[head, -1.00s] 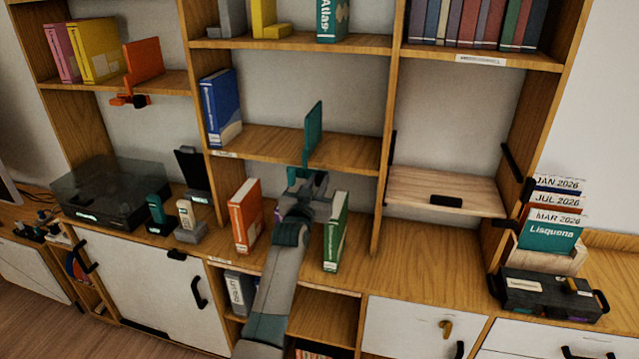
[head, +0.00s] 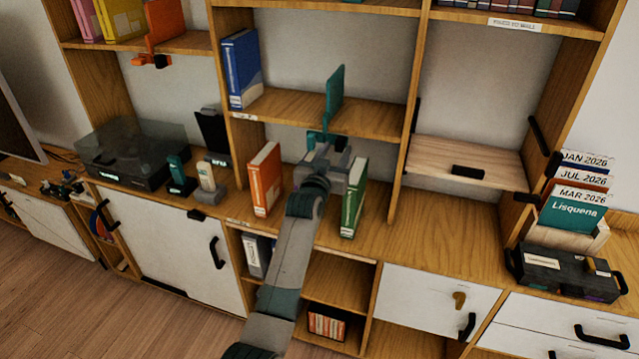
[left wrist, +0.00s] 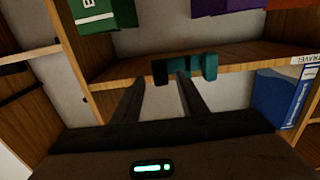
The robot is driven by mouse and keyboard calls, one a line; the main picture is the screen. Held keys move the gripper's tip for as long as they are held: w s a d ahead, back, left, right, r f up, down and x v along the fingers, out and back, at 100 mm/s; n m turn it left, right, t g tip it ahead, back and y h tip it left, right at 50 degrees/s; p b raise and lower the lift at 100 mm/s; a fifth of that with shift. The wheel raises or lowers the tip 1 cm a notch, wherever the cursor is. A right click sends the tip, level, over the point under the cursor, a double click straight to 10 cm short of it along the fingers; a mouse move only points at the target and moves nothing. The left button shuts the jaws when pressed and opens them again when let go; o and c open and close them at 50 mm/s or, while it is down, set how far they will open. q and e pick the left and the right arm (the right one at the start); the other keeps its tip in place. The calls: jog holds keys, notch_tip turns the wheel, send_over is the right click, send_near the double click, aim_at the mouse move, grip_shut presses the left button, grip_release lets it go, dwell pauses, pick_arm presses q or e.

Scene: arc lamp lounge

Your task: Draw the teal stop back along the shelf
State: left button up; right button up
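The teal stop (head: 335,90) stands upright on the middle shelf (head: 290,107), to the right of the blue book. Its teal and black clamp (left wrist: 208,67) shows at the shelf's front edge in the left wrist view. My left gripper (head: 322,146) is just below and in front of that edge, under the stop. In the left wrist view my two fingers (left wrist: 160,80) are apart and point at the clamp. The right fingertip overlaps the clamp in the picture; I cannot tell whether it touches. Nothing is clearly gripped. My right gripper is not in view.
A blue book (head: 241,70) stands at the shelf's left end. Below, an orange book (head: 265,180) and a green book (head: 353,197) stand on either side of my left gripper. The shelf right of the stop is clear. An orange stop (head: 165,22) is on the upper left shelf.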

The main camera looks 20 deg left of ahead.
pick_arm(q)
jog(key=s+b, duration=0.3)
jog(key=s, duration=1.1)
jog(key=shift+s+a+b, duration=0.25)
jog(key=shift+s+b, duration=0.1)
jog(key=shift+s, duration=0.05)
